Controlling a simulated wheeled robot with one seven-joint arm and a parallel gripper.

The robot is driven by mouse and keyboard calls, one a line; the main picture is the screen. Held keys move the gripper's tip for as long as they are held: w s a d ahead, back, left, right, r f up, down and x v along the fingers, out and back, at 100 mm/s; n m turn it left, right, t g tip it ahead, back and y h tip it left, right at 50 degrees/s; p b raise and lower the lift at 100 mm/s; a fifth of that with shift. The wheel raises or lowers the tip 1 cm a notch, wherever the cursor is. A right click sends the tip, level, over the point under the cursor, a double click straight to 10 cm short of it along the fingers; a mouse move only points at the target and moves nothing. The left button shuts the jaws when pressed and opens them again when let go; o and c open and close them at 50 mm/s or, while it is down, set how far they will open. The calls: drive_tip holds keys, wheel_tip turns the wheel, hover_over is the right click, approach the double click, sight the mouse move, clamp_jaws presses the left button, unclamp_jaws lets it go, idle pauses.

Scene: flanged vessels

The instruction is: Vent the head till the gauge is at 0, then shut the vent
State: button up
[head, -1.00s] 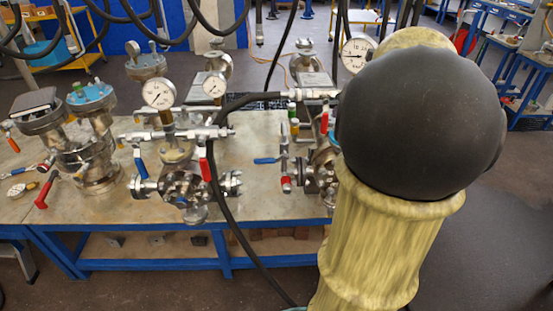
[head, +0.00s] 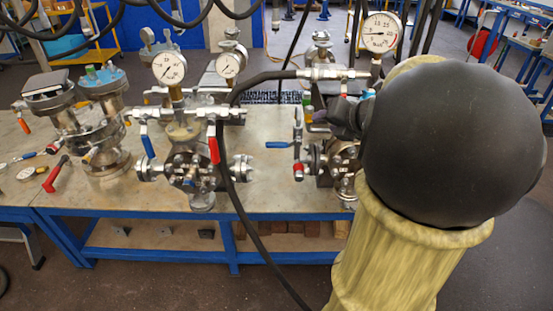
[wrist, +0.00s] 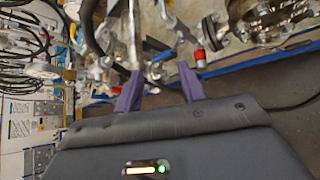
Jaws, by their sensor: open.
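A flanged vessel head (head: 190,168) stands on the bench with a blue lever (head: 147,140) and a red lever (head: 213,143) hanging down. Its gauge (head: 169,67) has a dark needle off to one side; I cannot read its value. A second vessel head (head: 340,158) at the right is partly hidden by my arm. A larger gauge (head: 381,31) stands above it, its reading unclear. It also has a blue lever (head: 277,145) and a red-ended handle (head: 298,172). My gripper (wrist: 160,85) is open, with purple fingers apart near blurred fittings; I see nothing firmly held between them.
A black hose (head: 232,190) runs from the right fittings down over the bench front. More vessels (head: 95,130) and a loose red handle (head: 55,175) are at the left. Another gauge (head: 230,65) stands behind. Bare bench top (head: 250,195) shows in front.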

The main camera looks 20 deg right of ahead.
sight(277, 146)
drive_tip(key=a+f+m+t+h+b, duration=0.1)
drive_tip(key=a+f+m+t+b, duration=0.3)
drive_tip(key=f+m+b, duration=0.7)
wheel_tip(277, 146, down, 3)
drive_tip(key=shift+a+r+m+t+b, duration=0.15)
drive_tip(key=shift+a+m+t+b, duration=0.2)
drive_tip(key=shift+a+b, duration=0.6)
drive_tip(key=shift+w+a+p, duration=0.1)
drive_tip(key=shift+a+p, duration=0.15)
drive_tip(key=shift+p, duration=0.05)
drive_tip(key=shift+w, duration=0.1)
drive_tip(key=w+f, duration=0.1)
drive_tip(key=w, duration=0.4)
drive_tip(key=w+f, duration=0.1)
drive_tip(key=w, duration=0.5)
drive_tip(key=w+f, duration=0.1)
drive_tip(key=w, duration=0.5)
drive_tip(key=shift+d, duration=0.35)
drive_tip(key=shift+c, duration=0.4)
clamp_jaws()
